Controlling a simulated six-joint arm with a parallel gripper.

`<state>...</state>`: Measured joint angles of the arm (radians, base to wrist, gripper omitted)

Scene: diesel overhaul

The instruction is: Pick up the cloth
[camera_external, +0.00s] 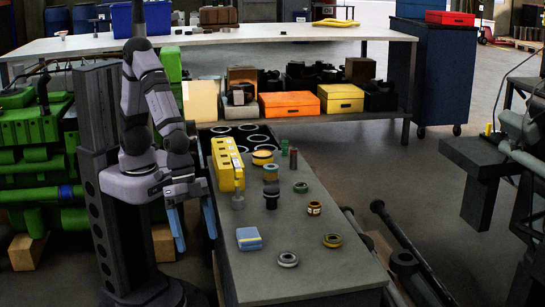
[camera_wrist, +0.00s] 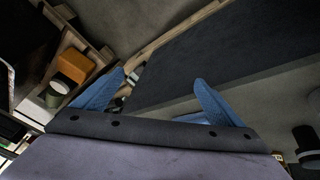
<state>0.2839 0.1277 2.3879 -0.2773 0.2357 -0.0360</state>
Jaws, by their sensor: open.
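A folded blue cloth (camera_external: 249,238) with a pale yellow stripe lies flat on the near left part of the grey workbench (camera_external: 320,273). My gripper (camera_external: 193,222) points down just off the bench's left edge, to the left of the cloth and apart from it. Its two blue fingers are spread with nothing between them. In the wrist view the open fingers of my gripper (camera_wrist: 157,88) show, with a large dark surface beyond them.
A yellow engine block-like part (camera_external: 227,165) stands on the bench behind the cloth. Several cylindrical parts stand farther back. The bench around the cloth is mostly clear.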

